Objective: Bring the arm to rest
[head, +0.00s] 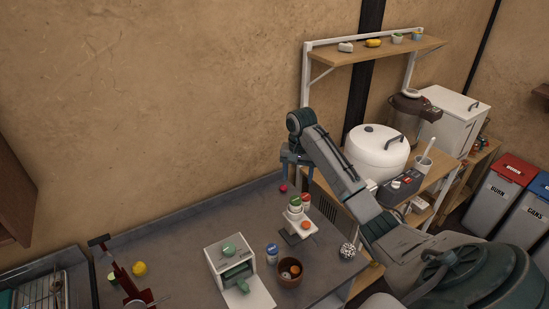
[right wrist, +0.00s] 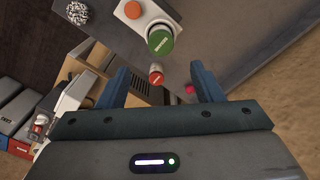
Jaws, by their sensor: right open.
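My right arm (head: 340,172) rises from the lower right of the head view and bends at an elbow near the wall. My right gripper (head: 292,170) hangs above the back edge of the grey counter (head: 190,212). In the right wrist view its two blue fingers (right wrist: 165,88) stand wide apart with nothing held between them. Below them are a green-lidded jar (right wrist: 160,40), a small red-topped jar (right wrist: 156,78) and a small pink-red ball (right wrist: 190,89), all apart from the fingers. My left gripper is not in view.
On the counter are a white stand (head: 299,232) with jars, a brown pot (head: 289,274), a speckled ball (head: 347,251) and a white-green machine (head: 232,258). A white rice cooker (head: 376,150) stands right of my forearm, under a wall shelf (head: 375,50).

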